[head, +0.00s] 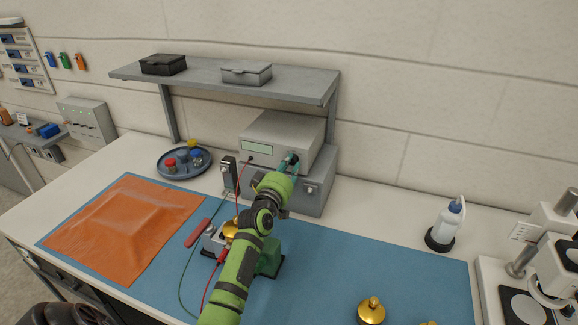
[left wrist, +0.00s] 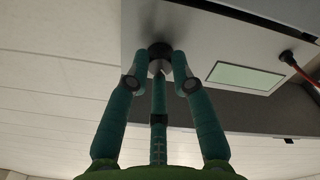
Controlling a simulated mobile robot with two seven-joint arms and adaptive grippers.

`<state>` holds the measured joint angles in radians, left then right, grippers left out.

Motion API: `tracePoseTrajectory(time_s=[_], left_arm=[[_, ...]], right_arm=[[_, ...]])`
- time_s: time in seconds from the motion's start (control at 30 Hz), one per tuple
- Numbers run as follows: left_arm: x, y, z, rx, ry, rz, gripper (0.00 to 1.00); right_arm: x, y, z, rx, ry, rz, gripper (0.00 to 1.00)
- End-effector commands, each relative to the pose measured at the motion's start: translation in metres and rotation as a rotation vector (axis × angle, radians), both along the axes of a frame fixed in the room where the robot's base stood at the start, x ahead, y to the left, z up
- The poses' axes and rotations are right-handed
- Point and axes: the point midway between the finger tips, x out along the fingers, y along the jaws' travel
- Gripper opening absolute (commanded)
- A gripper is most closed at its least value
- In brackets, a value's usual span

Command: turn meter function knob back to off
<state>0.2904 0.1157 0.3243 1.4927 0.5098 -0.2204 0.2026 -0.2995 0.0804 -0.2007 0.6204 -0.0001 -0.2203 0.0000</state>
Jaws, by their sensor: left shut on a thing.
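The meter (head: 262,133) is a grey box with a pale green display (head: 256,147), stacked on another grey unit under the shelf. My left gripper (head: 291,160) reaches its front face, to the right of the display. In the left wrist view, the teal fingers of my left gripper (left wrist: 160,74) are shut on the dark round function knob (left wrist: 160,50). The meter's display (left wrist: 245,77) also shows there. The knob's markings and pointer cannot be read. My right gripper is not in view.
A red lead (head: 246,175) plugs into the meter's front and hangs to the blue mat (head: 330,255). A grey shelf (head: 215,82) with two boxes stands above. An orange sheet (head: 125,228) and a round tray (head: 165,172) lie left. The mat's right side is mostly clear.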

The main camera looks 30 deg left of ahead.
Motion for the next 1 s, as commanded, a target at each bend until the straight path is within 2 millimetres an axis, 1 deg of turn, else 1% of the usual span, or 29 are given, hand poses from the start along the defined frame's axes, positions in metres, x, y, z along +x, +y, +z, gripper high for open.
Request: tracePoseTrajectory(time_s=[0.03, 0.37, 0.4, 0.43, 0.7, 0.8, 0.9, 1.0], left_arm=[[0.0, 0.001, 0.004, -0.003, -0.009, 0.003, 0.0], [0.0, 0.001, 0.004, -0.003, -0.009, 0.003, 0.0], [0.0, 0.001, 0.004, -0.003, -0.009, 0.003, 0.36], [0.0, 0.001, 0.004, -0.003, -0.009, 0.003, 0.48], [0.0, 0.001, 0.002, -0.003, -0.005, 0.002, 0.48], [0.0, 0.0, 0.004, -0.003, -0.005, 0.001, 0.48], [0.001, 0.0, 0.013, -0.003, -0.008, 0.001, 0.48], [0.0, 0.0, 0.031, -0.004, -0.011, 0.002, 0.48]], right_arm=[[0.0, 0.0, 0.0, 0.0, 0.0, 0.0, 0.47], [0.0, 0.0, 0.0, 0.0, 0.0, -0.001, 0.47], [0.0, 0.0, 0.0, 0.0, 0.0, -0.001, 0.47], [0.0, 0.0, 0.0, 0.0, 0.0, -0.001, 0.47], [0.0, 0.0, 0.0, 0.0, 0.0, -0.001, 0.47], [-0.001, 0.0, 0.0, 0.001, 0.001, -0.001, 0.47], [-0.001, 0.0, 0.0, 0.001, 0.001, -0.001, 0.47], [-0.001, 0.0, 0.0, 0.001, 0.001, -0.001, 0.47]])
